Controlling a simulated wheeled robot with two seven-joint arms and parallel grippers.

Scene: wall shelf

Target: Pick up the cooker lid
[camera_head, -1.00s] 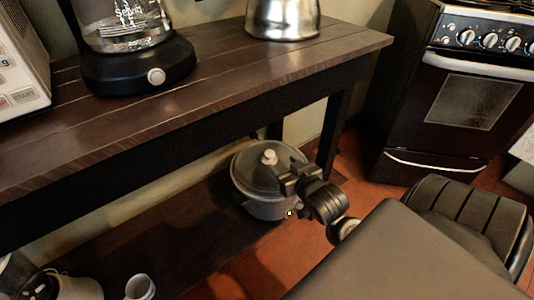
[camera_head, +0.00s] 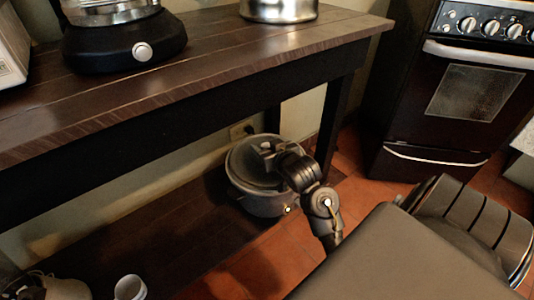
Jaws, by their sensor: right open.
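The cooker (camera_head: 258,203) is a dark grey round pot on the low shelf under the table's right end. Its dark lid (camera_head: 245,172) sits on top of it. My right gripper (camera_head: 267,150) comes in from the lower right and is over the lid, its fingers at the lid's middle. The gripper is open. The lid's pale knob is hidden behind the fingers, and I cannot tell whether they touch it. My left gripper is not in view.
The wooden tabletop (camera_head: 200,80) overhangs the cooker, with a table leg (camera_head: 334,115) to its right. An appliance with a black base (camera_head: 123,42) and a steel pot (camera_head: 279,9) stand on top.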

